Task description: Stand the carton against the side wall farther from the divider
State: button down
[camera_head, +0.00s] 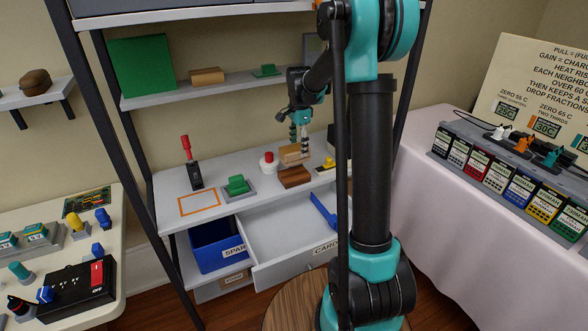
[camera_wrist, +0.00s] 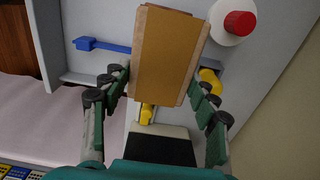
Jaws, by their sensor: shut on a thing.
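A tan carton (camera_head: 290,152) is held above the middle shelf in the head view. In the wrist view the carton (camera_wrist: 163,45) is between the two fingers, its broad face toward the camera. My gripper (camera_head: 299,138) is shut on it; the gripper (camera_wrist: 162,82) also shows in the wrist view. An open pale drawer (camera_head: 275,235) juts out below the shelf, its front label partly hidden by my arm. A blue divider (camera_head: 323,210) is inside it at the right. The blue piece (camera_wrist: 100,46) also shows in the wrist view. The drawer's right side is hidden.
A brown block (camera_head: 294,177) sits on the shelf just below the carton. A red-topped white round thing (camera_head: 268,162), a green block (camera_head: 237,185) and a red-handled lever (camera_head: 189,160) stand nearby. A blue bin (camera_head: 215,248) sits left of the drawer.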

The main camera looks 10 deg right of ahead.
aim_at(299, 147)
jog(key=shift+r, duration=1.85)
jog(key=s+a+f, duration=0.6)
jog(key=s+f, duration=0.2)
jog(key=f, duration=0.1)
jog(key=s+a+f, duration=0.7)
jog(key=s+f, duration=0.2)
jog(key=shift+s+a+f, duration=0.15)
jog(key=shift+a+f, duration=0.1)
jog(key=shift+f, duration=0.7)
jog(key=shift+f, duration=2.65)
dwell(0.3)
